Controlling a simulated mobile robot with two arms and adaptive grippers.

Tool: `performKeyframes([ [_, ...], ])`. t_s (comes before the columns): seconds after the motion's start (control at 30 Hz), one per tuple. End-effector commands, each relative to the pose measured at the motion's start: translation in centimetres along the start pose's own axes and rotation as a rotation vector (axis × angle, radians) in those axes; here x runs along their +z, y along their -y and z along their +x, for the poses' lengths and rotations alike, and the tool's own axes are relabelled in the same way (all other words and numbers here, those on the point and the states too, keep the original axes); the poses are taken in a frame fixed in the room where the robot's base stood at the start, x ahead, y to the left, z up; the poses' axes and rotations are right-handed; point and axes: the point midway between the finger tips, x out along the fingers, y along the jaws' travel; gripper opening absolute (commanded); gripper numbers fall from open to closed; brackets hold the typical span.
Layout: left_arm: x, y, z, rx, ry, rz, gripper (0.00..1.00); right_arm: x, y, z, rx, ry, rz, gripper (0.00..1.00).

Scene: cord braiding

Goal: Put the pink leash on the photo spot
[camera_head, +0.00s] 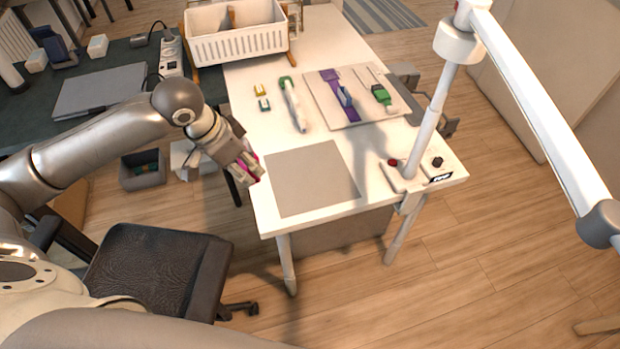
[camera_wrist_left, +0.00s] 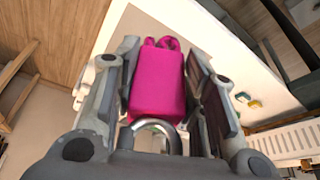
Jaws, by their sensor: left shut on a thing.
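The pink leash (camera_wrist_left: 158,88) is a bright pink bundle with small loops at its far end and a metal ring or clasp near my palm. My left gripper (camera_wrist_left: 158,75) is shut on it. In the head view the left gripper (camera_head: 245,168) is at the left edge of the white table, with a bit of pink showing between its fingers. The grey square (camera_head: 312,178), which looks like the photo spot, lies bare on the near part of the table, just right of the gripper. It also shows partly in the left wrist view (camera_wrist_left: 138,24). My right gripper is not in view.
A pale board (camera_head: 318,98) with purple, blue and green items lies behind the grey square. A white basket (camera_head: 240,45) stands at the back. A lamp post (camera_head: 430,125) rises at the right corner. A black chair (camera_head: 150,270) stands in front.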

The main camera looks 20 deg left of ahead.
Motion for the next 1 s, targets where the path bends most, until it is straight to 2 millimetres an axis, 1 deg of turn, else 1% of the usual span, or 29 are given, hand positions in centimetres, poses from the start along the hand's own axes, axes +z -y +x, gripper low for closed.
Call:
performKeyframes([
  [0.03,-0.2,0.7,-0.5,0.0,-0.006,0.002,0.16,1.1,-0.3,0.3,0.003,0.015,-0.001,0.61],
  [0.1,-0.3,1.2,-1.0,0.007,-0.011,0.004,0.16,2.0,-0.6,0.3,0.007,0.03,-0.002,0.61],
  [0.17,-0.6,1.4,-1.2,0.012,-0.015,0.006,0.16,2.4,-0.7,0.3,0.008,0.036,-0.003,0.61],
  [0.27,-1.4,1.4,-0.7,0.018,-0.017,0.007,0.16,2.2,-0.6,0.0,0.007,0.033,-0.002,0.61],
  [0.37,-3.0,1.2,0.5,0.02,-0.018,0.008,0.16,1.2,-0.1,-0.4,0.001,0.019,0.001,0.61],
  [0.5,-5.5,1.0,2.8,0.02,-0.017,0.006,0.16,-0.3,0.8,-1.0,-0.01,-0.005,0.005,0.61],
  [0.63,-7.9,0.8,5.0,0.019,-0.016,0.007,0.16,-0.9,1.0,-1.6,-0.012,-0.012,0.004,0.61],
  [0.67,-8.2,0.8,5.7,0.018,-0.014,0.007,0.16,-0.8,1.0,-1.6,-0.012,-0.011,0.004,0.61],
  [0.7,-8.4,0.7,6.9,0.019,-0.012,0.006,0.16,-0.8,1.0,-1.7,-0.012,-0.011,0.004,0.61],
  [0.8,-9.2,0.7,9.1,0.018,-0.013,0.005,0.16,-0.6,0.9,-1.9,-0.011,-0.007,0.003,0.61],
  [0.9,-9.8,0.7,10.7,0.016,-0.014,0.006,0.16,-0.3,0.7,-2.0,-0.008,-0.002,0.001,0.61],
  [1.0,-10.1,0.7,11.5,0.016,-0.015,0.005,0.16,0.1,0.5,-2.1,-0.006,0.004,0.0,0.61],
])
